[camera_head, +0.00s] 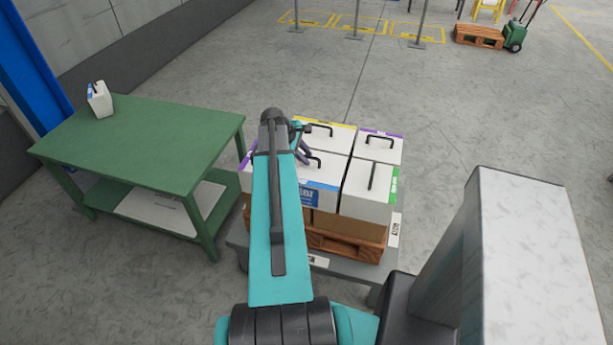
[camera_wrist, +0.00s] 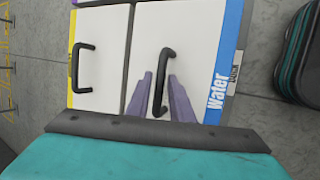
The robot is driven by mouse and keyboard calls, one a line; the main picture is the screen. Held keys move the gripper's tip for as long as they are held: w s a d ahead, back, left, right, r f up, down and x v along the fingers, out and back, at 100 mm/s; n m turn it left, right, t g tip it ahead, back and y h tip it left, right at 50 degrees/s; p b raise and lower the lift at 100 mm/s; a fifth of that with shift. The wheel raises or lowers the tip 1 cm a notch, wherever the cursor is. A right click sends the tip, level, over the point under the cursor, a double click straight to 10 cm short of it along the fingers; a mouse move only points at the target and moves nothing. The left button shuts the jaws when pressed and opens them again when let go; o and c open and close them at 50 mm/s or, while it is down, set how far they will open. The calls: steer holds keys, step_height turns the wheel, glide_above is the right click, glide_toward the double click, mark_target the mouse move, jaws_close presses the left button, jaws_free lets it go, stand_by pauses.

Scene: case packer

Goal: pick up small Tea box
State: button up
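No label reading Tea is legible, so I cannot tell which box is the small Tea box. My gripper (camera_head: 303,152) is over the white boxes on the cart. In the wrist view my gripper (camera_wrist: 160,76) has its two purple fingers apart, one on each side of the black handle (camera_wrist: 165,56) of a white box with a blue "Water" stripe (camera_wrist: 218,90). The fingers do not visibly press on the handle. This blue-striped box also shows in the head view (camera_head: 321,172), partly hidden by my arm.
White boxes with yellow (camera_head: 338,138), purple (camera_head: 382,146) and green (camera_head: 369,188) stripes stand close together on a wooden pallet (camera_head: 350,245) on a grey cart (camera_head: 392,235). A small white container (camera_head: 100,99) stands on the green table (camera_head: 150,140) at left, which is otherwise clear on top.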

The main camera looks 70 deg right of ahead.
steer(key=shift+s+d+f, duration=0.1)
steer(key=shift+d+f, duration=0.05)
steer(key=shift+f, duration=0.25)
jaws_close()
stand_by(1.4)
steer(key=shift+r, duration=0.1)
